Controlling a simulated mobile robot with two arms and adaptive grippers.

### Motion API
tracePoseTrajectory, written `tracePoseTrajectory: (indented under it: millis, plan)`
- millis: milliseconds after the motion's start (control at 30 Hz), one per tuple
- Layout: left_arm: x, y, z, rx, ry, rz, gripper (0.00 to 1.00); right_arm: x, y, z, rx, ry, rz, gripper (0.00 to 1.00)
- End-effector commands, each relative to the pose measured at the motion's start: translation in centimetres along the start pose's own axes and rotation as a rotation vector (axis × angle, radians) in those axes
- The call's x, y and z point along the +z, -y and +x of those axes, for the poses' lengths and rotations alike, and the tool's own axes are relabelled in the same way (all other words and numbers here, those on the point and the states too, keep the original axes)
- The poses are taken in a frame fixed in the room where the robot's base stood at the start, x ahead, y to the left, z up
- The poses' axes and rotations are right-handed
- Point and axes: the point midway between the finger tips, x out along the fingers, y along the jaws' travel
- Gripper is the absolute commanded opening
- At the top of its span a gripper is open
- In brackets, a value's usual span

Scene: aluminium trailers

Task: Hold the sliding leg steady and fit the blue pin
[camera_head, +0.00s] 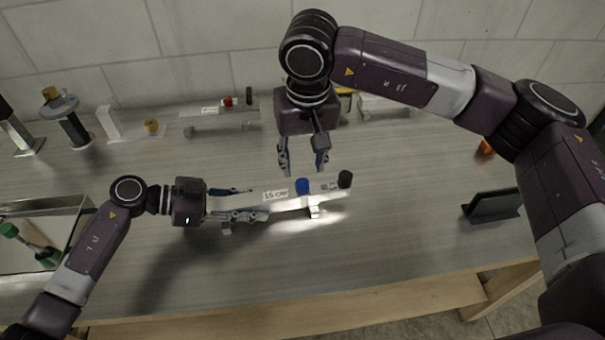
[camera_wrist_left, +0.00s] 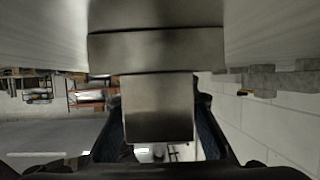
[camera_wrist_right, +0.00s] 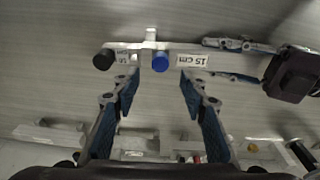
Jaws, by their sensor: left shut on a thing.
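The aluminium trailer (camera_head: 283,201) lies on the table with a "15 cm" label. The blue pin (camera_head: 303,186) stands in its top near the right part, and also shows in the right wrist view (camera_wrist_right: 160,63). The sliding leg (camera_head: 314,211) hangs below beside the pin. A black knob (camera_head: 345,179) is at the trailer's right end. My left gripper (camera_head: 258,203) is shut on the trailer's left part; its metal fills the left wrist view (camera_wrist_left: 158,105). My right gripper (camera_head: 303,167) is open and empty, just behind the blue pin. Whether the pin is fully seated cannot be told.
Another trailer (camera_head: 215,112) with a red knob stands at the back, and a further one (camera_head: 388,104) behind my right arm. A dark stand (camera_head: 492,206) is at the right. A tray (camera_head: 62,207) with green-capped items is at the left. The front table is clear.

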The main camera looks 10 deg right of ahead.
Motion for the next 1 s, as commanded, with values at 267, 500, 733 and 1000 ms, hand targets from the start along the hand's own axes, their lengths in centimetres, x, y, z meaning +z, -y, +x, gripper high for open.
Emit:
tracePoseTrajectory:
  millis: [267, 500, 733, 1000]
  plan:
    - [-0.1, 0.1, 0.0, -0.001, -0.002, 0.001, 0.00, -0.1, 0.0, -4.4, -0.001, -0.003, 0.001, 0.40]
    - [-0.1, 0.1, 0.0, -0.001, -0.002, 0.001, 0.00, 0.0, 0.0, -5.0, 0.000, 0.001, 0.000, 0.40]
    - [-0.1, 0.1, 0.0, -0.001, -0.002, 0.001, 0.00, 0.0, 0.0, -5.0, 0.000, 0.000, 0.000, 0.40]
    - [-0.1, 0.0, 0.0, -0.001, -0.001, 0.001, 0.49, 0.0, 0.0, -5.0, 0.000, 0.000, 0.000, 0.40]
